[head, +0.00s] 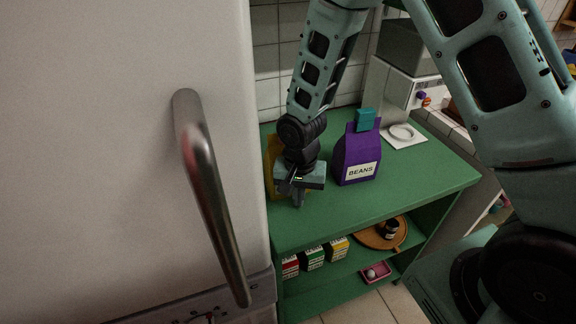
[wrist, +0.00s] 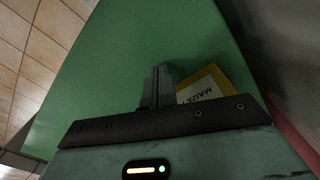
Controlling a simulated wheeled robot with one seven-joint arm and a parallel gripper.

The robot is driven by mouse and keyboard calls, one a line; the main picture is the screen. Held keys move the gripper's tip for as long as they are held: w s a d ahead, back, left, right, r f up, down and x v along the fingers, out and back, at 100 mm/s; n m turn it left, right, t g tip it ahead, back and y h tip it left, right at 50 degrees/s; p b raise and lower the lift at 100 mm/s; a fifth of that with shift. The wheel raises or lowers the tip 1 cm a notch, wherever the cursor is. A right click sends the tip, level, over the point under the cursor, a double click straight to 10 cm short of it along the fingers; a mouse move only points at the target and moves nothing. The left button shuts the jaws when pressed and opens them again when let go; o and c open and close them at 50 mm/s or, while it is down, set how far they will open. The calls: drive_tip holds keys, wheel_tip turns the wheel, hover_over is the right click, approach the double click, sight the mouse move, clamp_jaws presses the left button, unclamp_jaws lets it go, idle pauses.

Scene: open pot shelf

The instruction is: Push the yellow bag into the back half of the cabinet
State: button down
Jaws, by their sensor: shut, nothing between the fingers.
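The yellow bag (head: 271,160) stands on the green cabinet's top (head: 400,172), at its left end beside the white door. My gripper hides most of it in the head view. In the wrist view the bag (wrist: 222,78) shows just right of the fingers, with part of a white label reading "MAIZ". My gripper (head: 297,198) is shut and empty, pointing down in front of the bag. In the wrist view its closed fingertips (wrist: 158,72) are close beside the bag; I cannot tell whether they touch it.
A purple bag labelled "BEANS" (head: 357,155) with a teal clip stands just right of my gripper. A white appliance (head: 392,95) stands at the back right. Small boxes (head: 314,257) and a round wooden tray (head: 372,238) are on the lower shelf. The cabinet top's front right is clear.

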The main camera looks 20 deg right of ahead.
drive_tip(key=shift+w+p, duration=0.45)
drive_tip(key=shift+w, duration=6.05)
drive_tip(key=shift+s, duration=1.8)
drive_tip(key=s+r+p, duration=0.3)
drive_tip(key=r+p, duration=0.2)
drive_tip(key=r, duration=0.2)
